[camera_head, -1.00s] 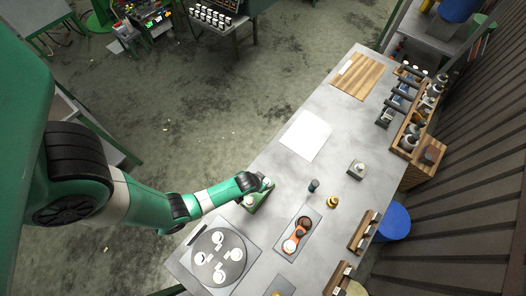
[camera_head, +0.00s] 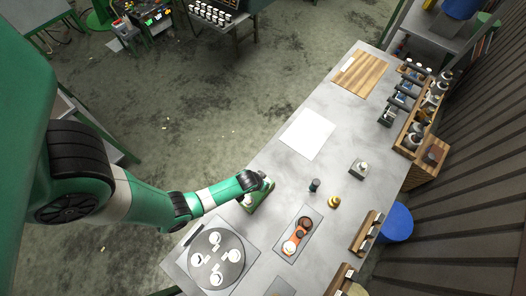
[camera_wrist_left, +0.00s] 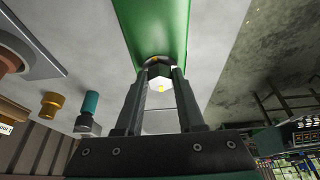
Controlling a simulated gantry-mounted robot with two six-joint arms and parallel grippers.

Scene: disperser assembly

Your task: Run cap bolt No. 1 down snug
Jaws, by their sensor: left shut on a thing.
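My left gripper (camera_head: 266,184) is at the green fixture (camera_head: 257,199) on the bench's left edge. In the left wrist view my left gripper (camera_wrist_left: 161,76) is shut on a small dark part with a pale middle (camera_wrist_left: 160,84), apparently the cap bolt. This part sits against a dark round opening in the green fixture (camera_wrist_left: 157,25). The fingers hide much of it, and I cannot read any number or see how deep it sits. A white knob (camera_head: 248,200) shows on the fixture beside the gripper. My right gripper is not in view.
A round grey plate with white parts (camera_head: 217,236) lies near the front. A tray with an orange part (camera_head: 299,236) lies right of the fixture. A dark teal cylinder (camera_head: 314,185) and a brass piece (camera_head: 334,202) stand nearby. The bench around the white sheet (camera_head: 306,134) is clear.

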